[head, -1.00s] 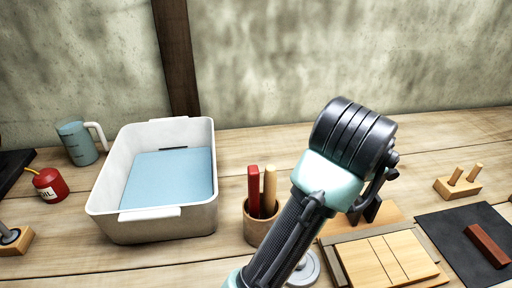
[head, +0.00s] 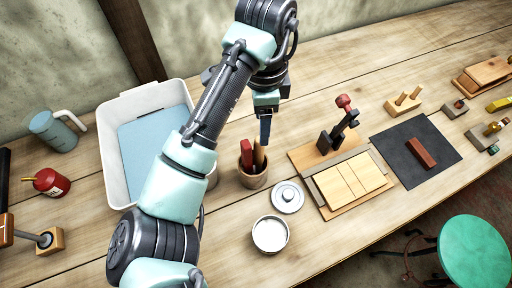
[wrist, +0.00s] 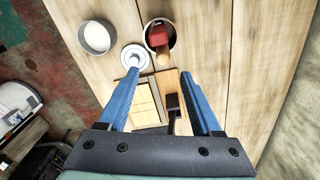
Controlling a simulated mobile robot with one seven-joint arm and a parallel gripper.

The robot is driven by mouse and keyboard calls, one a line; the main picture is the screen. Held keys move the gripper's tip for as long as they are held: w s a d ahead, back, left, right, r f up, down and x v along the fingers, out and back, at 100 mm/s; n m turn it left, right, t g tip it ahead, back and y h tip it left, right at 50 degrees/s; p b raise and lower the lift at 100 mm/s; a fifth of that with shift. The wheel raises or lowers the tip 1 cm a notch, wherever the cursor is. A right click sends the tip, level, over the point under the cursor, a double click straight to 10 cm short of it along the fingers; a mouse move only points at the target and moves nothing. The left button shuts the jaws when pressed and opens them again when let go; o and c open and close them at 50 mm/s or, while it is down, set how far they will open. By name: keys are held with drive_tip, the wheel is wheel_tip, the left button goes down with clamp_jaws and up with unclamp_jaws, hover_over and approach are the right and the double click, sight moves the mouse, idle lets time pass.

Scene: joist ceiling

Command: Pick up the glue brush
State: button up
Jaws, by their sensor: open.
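A wooden cup (head: 253,179) stands on the bench and holds a red-handled tool (head: 246,153) and a round, light-wood handle (head: 259,158). Only the handles show, so I cannot tell for certain which is the glue brush. In the wrist view the red tool (wrist: 158,36) and the wood handle (wrist: 162,59) stick up from the cup (wrist: 174,46). My gripper (head: 265,140) is open and empty, pointing down above the cup. In the wrist view my gripper's blue fingers (wrist: 159,74) are spread wide, with the cup beyond their tips.
A round lid (head: 287,196) and a pot with white contents (head: 270,235) stand in front of the cup. A board with a lever clamp (head: 341,127) is at right. A white tub (head: 112,150) stands at left, partly behind my arm.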

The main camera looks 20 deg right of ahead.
sight(259, 147)
wheel_tip(259, 147, down, 6)
drive_tip(key=shift+r+b, duration=0.25)
drive_tip(key=shift+b, duration=0.1)
drive_tip(key=shift+w+a+f+p, duration=0.15)
drive_tip(key=shift+f+p, duration=0.4)
drive_tip(key=shift+f, duration=0.85)
drive_tip(key=shift+w+f+p, duration=0.1)
drive_tip(key=shift+f+p, duration=0.45)
drive_tip(key=shift+f, duration=0.8)
clamp_jaws()
